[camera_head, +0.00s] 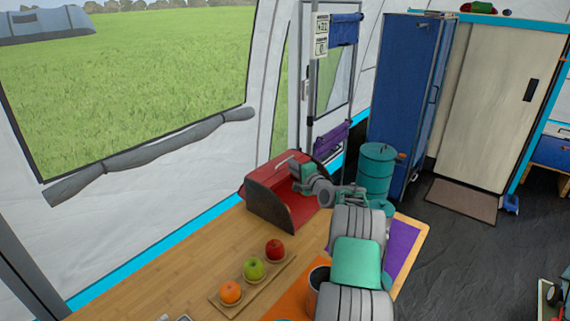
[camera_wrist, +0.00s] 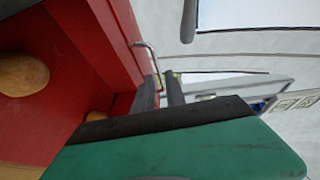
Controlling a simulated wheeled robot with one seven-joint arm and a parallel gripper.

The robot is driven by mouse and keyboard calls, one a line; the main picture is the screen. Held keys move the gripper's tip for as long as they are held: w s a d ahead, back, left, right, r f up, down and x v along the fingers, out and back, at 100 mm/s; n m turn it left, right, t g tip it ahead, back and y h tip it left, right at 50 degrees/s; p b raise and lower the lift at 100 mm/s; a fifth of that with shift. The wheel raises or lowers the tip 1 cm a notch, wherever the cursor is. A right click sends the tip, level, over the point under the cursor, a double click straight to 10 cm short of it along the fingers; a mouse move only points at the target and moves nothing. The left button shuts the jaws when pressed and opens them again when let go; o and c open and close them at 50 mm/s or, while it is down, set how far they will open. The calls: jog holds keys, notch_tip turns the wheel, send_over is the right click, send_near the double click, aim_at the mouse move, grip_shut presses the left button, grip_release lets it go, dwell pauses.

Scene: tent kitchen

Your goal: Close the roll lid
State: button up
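The red bread box (camera_head: 262,213) with dark side panels stands at the back of the wooden table. Its red roll lid (camera_head: 262,178) is raised, and the wrist view shows the open red interior (camera_wrist: 45,112) with a round bread roll (camera_wrist: 22,75) and part of another brown item (camera_wrist: 97,115). A thin metal handle (camera_wrist: 148,57) sits on the red lid edge. My gripper (camera_wrist: 162,86) is at this handle, with its two dark fingers a little apart. The handle's lower end comes down beside or between the fingertips; contact cannot be told. In the head view my gripper (camera_head: 297,168) is over the box.
A wooden tray (camera_head: 224,308) with an orange, a green apple and a red apple lies in front of the box. A dark pot (camera_head: 317,283) stands beside my arm. A teal barrel (camera_head: 376,170) and a blue cabinet (camera_head: 400,100) stand behind. The tent wall borders the table's left.

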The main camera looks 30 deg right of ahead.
aim_at(285, 161)
jog(key=w, duration=0.6)
jog(key=shift+f, duration=0.4)
grip_shut()
dwell(0.9)
